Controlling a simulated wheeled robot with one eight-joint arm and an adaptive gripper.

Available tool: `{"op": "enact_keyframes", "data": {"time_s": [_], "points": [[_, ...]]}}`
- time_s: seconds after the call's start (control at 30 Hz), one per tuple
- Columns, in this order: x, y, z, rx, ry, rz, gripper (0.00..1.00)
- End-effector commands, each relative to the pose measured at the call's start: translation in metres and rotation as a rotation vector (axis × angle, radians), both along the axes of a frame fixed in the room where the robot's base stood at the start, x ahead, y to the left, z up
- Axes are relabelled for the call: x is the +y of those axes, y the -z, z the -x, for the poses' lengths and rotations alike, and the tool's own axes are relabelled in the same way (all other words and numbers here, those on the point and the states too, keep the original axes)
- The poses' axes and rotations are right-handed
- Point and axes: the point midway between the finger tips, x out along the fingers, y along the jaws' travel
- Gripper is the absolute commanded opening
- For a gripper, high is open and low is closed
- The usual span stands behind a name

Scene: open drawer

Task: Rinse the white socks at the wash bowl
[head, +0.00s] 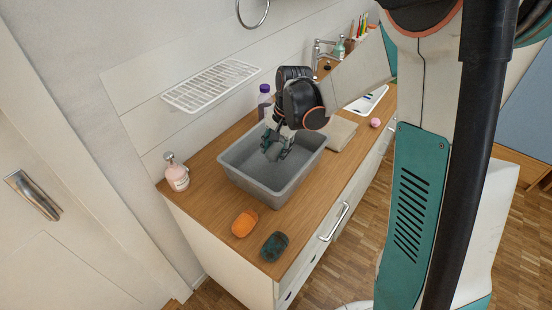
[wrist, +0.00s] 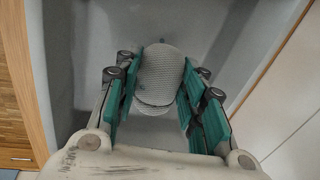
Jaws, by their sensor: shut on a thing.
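The wash bowl is a grey rectangular tub (head: 237,160) on the wooden counter. In the head view my gripper (head: 277,150) reaches down inside the tub. In the wrist view the white socks (wrist: 160,75) show as a pale, ribbed, rounded bundle between the two green finger pads. My gripper (wrist: 158,95) is shut on them, with a pad touching or close on each side. The grey tub wall and floor (wrist: 110,30) lie around and behind the bundle. In the head view the socks are hidden by the gripper, and any water in the tub cannot be made out.
A pink pump bottle (head: 177,176) stands left of the tub. An orange soap-like item (head: 244,223) and a dark green one (head: 274,246) lie in front. A purple-capped bottle (head: 264,98), a folded beige cloth (head: 340,133) and a tap (head: 318,50) are behind or right.

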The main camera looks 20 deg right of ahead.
Motion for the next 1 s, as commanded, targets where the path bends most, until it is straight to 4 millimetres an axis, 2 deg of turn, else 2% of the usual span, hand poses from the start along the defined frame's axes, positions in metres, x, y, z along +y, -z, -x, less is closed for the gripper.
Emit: {"op": "enact_keyframes", "data": {"time_s": [1.0], "points": [[0.000,-0.076,0.000,0.000,0.000,0.000,0.14]]}}
